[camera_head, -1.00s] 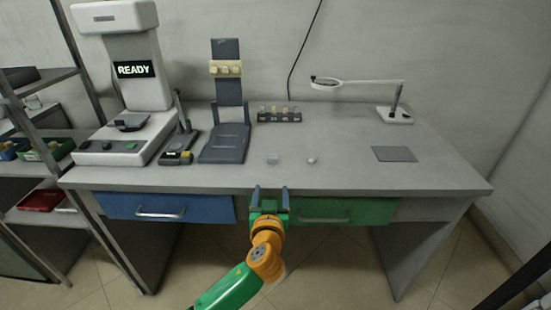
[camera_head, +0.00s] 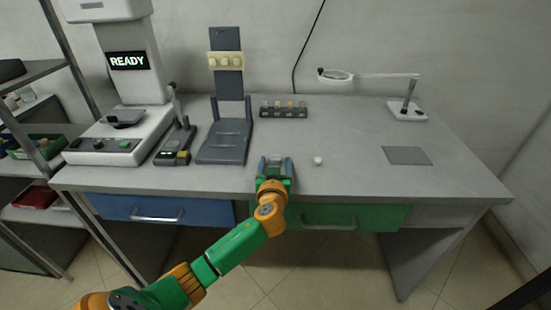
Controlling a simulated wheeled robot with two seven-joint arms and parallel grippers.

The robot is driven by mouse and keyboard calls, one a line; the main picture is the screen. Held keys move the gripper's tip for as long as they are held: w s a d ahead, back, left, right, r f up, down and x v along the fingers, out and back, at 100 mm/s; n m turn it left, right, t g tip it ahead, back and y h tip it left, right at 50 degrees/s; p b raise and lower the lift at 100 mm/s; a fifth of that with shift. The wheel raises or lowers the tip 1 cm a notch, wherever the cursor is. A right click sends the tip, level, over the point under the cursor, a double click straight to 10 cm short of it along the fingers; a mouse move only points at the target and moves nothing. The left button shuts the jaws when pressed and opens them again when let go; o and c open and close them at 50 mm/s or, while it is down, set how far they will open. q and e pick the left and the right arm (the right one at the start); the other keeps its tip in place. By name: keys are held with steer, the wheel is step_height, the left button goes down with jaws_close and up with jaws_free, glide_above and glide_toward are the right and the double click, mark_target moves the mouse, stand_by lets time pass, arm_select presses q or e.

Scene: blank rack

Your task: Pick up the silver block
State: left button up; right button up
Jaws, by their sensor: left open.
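A small silver block (camera_head: 276,159) sits on the grey bench near its front, left of a small pale round piece (camera_head: 318,160). My left gripper (camera_head: 276,162) reaches over the bench's front edge, open, with one finger on each side of the block. The gripper hides part of the block, and I cannot tell whether the fingers touch it. My right gripper does not show.
A dark grey stand (camera_head: 224,146) and a machine reading READY (camera_head: 128,62) stand to the left. A small rack (camera_head: 284,111) with several pieces is behind. A magnifier lamp (camera_head: 406,110) and a grey mat (camera_head: 407,155) are right. The bench's middle right is clear.

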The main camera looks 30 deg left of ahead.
arm_select(q)
steer(key=shift+w+a+f, duration=0.2)
steer(key=shift+w+a, duration=0.1)
steer(key=shift+w, duration=0.15)
steer(key=shift+s, duration=0.1)
steer(key=shift+c, duration=1.3)
steer(key=shift+d, duration=0.1)
jaws_close()
steer(key=shift+r, duration=0.1)
